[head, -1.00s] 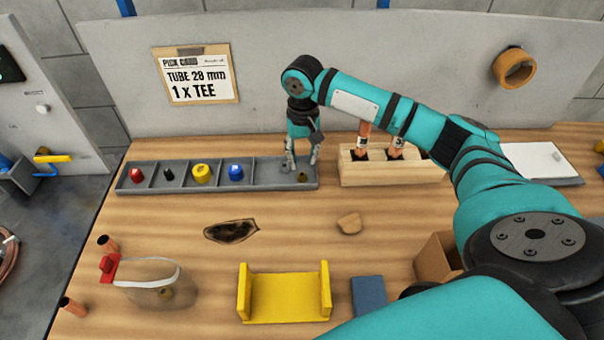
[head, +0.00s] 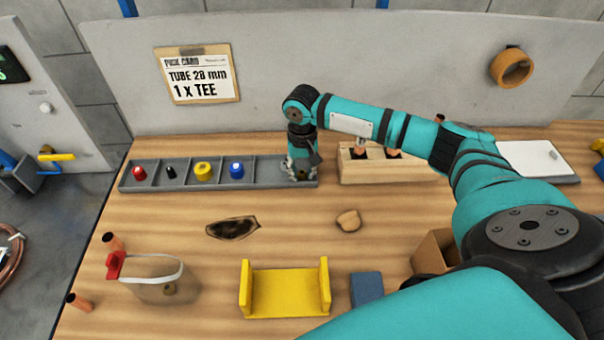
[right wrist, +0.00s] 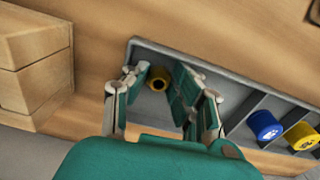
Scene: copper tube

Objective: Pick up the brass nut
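The brass nut (right wrist: 158,79) lies in the end compartment of the grey tray (head: 262,174), near its end wall. In the right wrist view it sits between the two fingers of my right gripper (right wrist: 160,85). The fingers are apart, with the left one close beside the nut and a gap on the right. In the head view my right gripper (head: 302,168) points down into that compartment and mostly covers the nut. My left gripper is not in view.
A wooden block (head: 390,173) with copper tubes stands close right of the tray. A yellow cradle (head: 286,292) and a bag (head: 155,285) lie nearer me.

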